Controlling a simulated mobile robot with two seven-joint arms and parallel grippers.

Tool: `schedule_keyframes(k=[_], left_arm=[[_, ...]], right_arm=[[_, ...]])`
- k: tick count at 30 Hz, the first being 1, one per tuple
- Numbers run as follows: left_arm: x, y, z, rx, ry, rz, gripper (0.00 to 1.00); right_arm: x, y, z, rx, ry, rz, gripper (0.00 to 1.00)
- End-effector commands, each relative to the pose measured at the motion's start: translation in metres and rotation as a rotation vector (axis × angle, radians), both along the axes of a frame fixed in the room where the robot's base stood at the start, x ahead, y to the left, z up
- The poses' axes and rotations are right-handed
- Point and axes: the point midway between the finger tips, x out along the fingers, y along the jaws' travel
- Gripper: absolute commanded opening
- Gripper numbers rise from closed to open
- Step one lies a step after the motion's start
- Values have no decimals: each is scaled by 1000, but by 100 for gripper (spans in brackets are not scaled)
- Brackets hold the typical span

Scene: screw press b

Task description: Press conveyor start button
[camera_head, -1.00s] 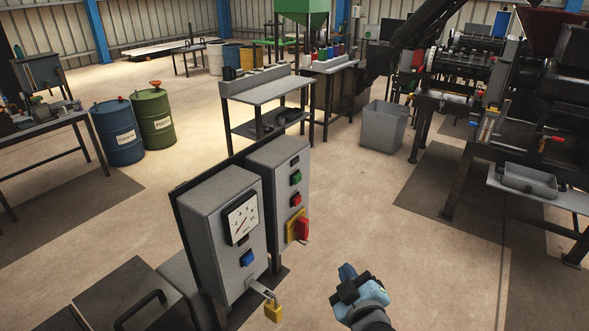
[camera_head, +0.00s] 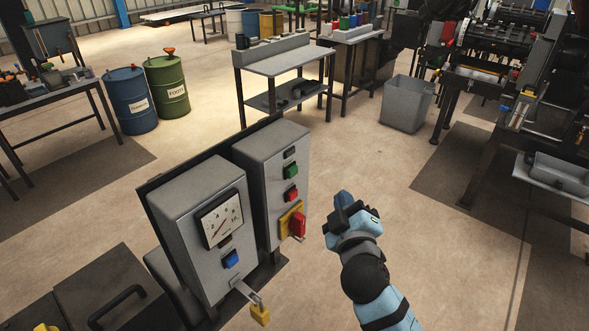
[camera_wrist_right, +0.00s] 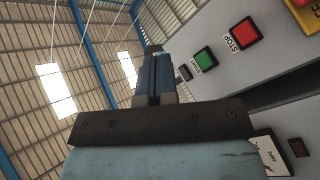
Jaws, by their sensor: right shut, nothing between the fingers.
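The green start button (camera_head: 291,172) is on the front of the right-hand grey control box (camera_head: 262,190). In the right wrist view the green button (camera_wrist_right: 205,59), labelled START, is to the right of the fingertips. The red stop button (camera_head: 291,195) is below it in the head view; the wrist view shows the red button (camera_wrist_right: 243,33) with a STOP label. My right gripper (camera_head: 342,198) is shut and empty, to the right of the box and apart from it in the head view. In the wrist view its fingers (camera_wrist_right: 154,62) are together. My left gripper is not in view.
A red and yellow rotary switch (camera_head: 295,223) sticks out below the stop button. The left-hand box (camera_head: 200,235) has a gauge, a blue button (camera_head: 231,259) and a hanging yellow padlock (camera_head: 260,315). Open floor lies right of the boxes.

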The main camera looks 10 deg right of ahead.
Motion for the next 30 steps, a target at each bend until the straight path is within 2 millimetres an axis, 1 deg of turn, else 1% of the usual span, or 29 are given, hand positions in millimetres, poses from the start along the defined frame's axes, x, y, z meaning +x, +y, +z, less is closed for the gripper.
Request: schedule_keyframes(k=[7, 11, 24, 30], left_arm=[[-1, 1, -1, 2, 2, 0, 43], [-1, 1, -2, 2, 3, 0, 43], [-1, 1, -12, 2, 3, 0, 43], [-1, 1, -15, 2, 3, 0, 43]], right_arm=[[1, 1, 0, 0, 0, 0, 0], [7, 5, 0, 1, -2, 0, 0], [53, 41, -1, 2, 0, 0, 0], [66, 51, 0, 2, -1, -1, 0]])
